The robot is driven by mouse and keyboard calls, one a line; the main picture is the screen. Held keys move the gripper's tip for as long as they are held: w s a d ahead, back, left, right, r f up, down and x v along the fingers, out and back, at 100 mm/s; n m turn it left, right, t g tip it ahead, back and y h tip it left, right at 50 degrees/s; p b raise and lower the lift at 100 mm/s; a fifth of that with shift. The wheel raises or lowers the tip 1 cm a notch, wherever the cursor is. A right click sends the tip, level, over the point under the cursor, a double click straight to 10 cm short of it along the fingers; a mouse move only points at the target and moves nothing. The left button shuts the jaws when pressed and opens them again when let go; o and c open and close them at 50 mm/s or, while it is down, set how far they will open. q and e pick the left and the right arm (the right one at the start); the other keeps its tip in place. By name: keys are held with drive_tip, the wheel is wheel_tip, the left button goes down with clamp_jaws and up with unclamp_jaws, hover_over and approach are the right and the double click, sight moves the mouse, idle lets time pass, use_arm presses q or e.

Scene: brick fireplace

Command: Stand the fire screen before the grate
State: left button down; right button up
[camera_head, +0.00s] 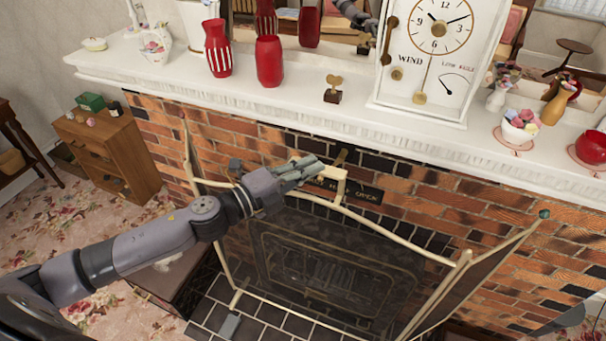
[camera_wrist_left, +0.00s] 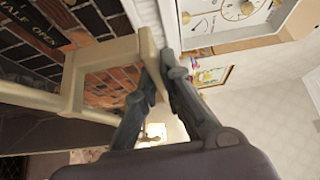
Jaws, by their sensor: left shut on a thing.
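The fire screen (camera_head: 352,246) is a cream-framed, dark see-through mesh screen with angled side panels. It stands upright before the dark fireplace opening, over the black tiled hearth (camera_head: 262,312). Whether its feet touch the tiles I cannot tell. My left gripper (camera_head: 306,172) reaches in from the left and is shut on the cream handle at the screen's top middle. The left wrist view shows the handle (camera_wrist_left: 100,62) between the fingers of the left gripper (camera_wrist_left: 156,78). The grate is partly hidden behind the mesh. My right gripper is not in view.
The white mantel (camera_head: 290,110) runs above the screen, carrying red vases (camera_head: 269,60), a white clock (camera_head: 437,50) and a small brass-coloured key-like piece (camera_head: 333,88). A wooden cabinet (camera_head: 110,150) stands at the left. A dark-topped box (camera_head: 180,278) sits left of the hearth.

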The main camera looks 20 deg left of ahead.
use_arm(q)
drive_tip(key=shift+w, duration=2.65)
wheel_tip(320, 180, down, 34)
drive_tip(key=b, duration=2.2)
drive_tip(key=shift+f+b, duration=0.15)
drive_tip(key=shift+b, duration=0.2)
drive_tip(key=shift+w+d+f+b, duration=0.1)
drive_tip(key=shift+f+b, duration=1.25)
drive_tip(key=shift+f, duration=0.2)
